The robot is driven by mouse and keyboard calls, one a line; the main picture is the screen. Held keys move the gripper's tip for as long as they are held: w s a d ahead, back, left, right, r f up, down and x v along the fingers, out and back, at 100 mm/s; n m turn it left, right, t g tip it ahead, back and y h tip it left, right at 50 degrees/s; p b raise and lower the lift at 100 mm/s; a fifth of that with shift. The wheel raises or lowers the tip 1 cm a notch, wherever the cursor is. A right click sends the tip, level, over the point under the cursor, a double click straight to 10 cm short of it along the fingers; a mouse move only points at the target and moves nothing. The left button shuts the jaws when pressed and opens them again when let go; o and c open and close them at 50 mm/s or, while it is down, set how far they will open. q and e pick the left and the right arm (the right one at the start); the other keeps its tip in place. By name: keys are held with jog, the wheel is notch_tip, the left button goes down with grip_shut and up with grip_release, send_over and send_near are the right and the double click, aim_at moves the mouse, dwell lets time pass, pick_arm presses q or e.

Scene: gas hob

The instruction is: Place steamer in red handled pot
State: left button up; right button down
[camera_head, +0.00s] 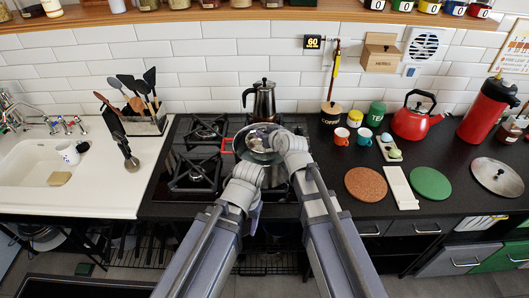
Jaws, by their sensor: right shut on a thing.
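The red handled pot (237,147) is on the hob at the picture's centre, with its red handle showing at the left. A round silvery thing, which looks like the steamer (261,139), is at the pot's mouth. I cannot tell whether it rests inside or is held just above. My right gripper (280,142) is shut on it at its right side, and the wrist hides the contact. My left gripper (254,165) is at the pot's near side. Its fingers are mostly hidden by its own wrist, so I cannot tell whether it is open or shut.
A metal coffee pot (264,100) stands just behind. Empty burner grates (197,172) lie to the left. On the right counter are a red kettle (411,120), a cork mat (366,184), a green mat (430,183) and a metal lid (497,177). A utensil holder (145,123) stands left.

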jog(key=shift+f+b, duration=1.95)
jog(key=shift+f, duration=0.25)
jog(key=shift+r, duration=0.1)
jog(key=c, duration=1.2)
grip_release()
jog(key=o, duration=0.5)
